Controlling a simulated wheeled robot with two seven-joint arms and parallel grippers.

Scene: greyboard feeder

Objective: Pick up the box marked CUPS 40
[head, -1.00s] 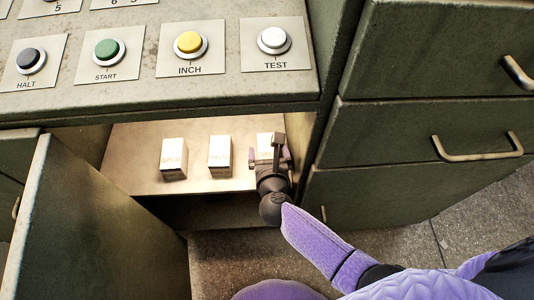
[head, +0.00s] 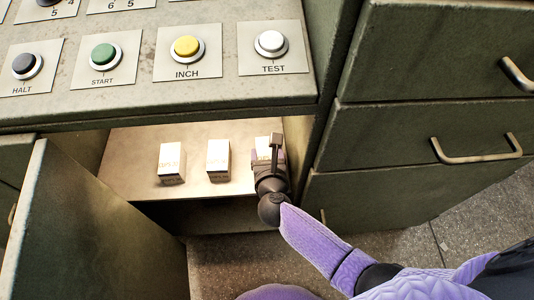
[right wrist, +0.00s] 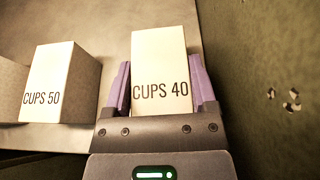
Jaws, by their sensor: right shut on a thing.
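The box marked CUPS 40 (right wrist: 160,65) stands upright on the shelf in the right wrist view, its label facing the camera. In the head view the same box (head: 263,142) is mostly hidden behind my right gripper (head: 267,160). My right gripper, also in the right wrist view (right wrist: 160,95), has a purple finger on each side of the box and is shut on it. My left gripper is not in view.
The box marked CUPS 50 (right wrist: 62,85) stands just left of it, also in the head view (head: 218,160). Another white box (head: 172,162) stands farther left on the shelf (head: 135,175). A cabinet wall (right wrist: 260,80) is close on the right. An open door (head: 95,230) stands at left.

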